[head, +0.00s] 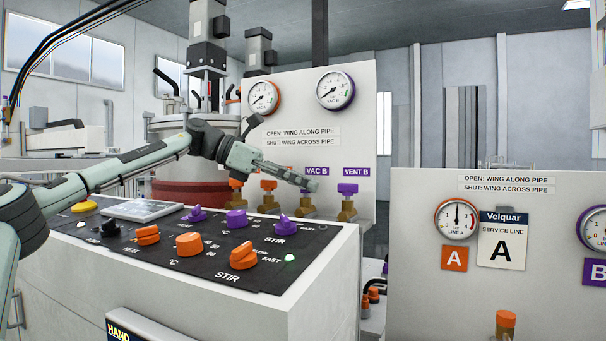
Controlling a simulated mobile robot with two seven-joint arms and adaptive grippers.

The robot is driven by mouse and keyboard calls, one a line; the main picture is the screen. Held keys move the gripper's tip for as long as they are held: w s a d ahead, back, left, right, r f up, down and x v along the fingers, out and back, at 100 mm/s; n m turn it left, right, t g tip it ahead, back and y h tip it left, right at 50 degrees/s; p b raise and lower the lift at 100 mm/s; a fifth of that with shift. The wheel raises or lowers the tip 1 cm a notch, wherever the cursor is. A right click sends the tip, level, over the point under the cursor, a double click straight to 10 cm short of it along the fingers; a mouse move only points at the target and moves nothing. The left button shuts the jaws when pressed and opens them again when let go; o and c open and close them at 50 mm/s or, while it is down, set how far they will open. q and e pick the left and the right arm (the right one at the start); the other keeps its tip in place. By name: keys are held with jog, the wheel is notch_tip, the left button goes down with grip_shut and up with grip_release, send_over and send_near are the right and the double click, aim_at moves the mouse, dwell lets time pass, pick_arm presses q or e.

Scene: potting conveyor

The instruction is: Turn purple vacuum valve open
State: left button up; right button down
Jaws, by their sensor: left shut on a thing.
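The purple vacuum valve (307,208) stands under the VAC B label (317,171) on the white panel, with its brass body showing. My left gripper (304,184) reaches in from the left and is shut on the valve's purple wing. The fingers cover most of the wing, so I cannot tell its angle to the pipe. The purple-rimmed VAC B gauge (336,90) is higher on the panel. A sign (302,137) reads open with wing along pipe, shut with wing across pipe. My right gripper is out of view.
The purple VENT B valve (347,198) stands close to the right. Orange valves (268,192) are close to the left. A black control panel (130,234) with orange and purple knobs lies in front, below my arm. A second white panel (415,270) stands at the right.

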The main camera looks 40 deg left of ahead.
pick_arm(q)
jog(key=m+g+h, duration=0.1)
jog(key=m+g, duration=0.1)
jog(key=m+g+h, duration=0.1)
jog(key=m+g, duration=0.1)
jog(key=shift+w+a+f+h, duration=0.1)
jog(key=shift+w+f+h, duration=0.05)
jog(key=shift+h, duration=0.25)
jog(key=shift+m+g+h, duration=0.3)
jog(key=shift+m+g, duration=0.6)
jog(key=shift+g, duration=0.1)
jog(key=o, duration=1.2)
